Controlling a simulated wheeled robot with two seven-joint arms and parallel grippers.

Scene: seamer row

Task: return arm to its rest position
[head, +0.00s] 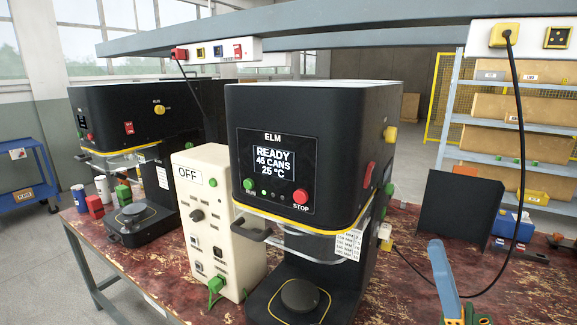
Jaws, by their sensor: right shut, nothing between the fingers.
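My right gripper (437,250) appears as a blue upright part at the lower right, over the front of the bench. Its fingers are shut with nothing between them. The rest of it and most of the right arm are cut off by the bottom edge. It stands apart from the middle seamer, to the right of it. My left gripper and left arm are not in view.
A black ELM seamer (262,108) reading READY stands mid-bench, beside a cream control box (212,245) labelled OFF. Another seamer (115,105) is at left. A black panel (458,215) stands behind my gripper; a black cable (516,110) hangs at right.

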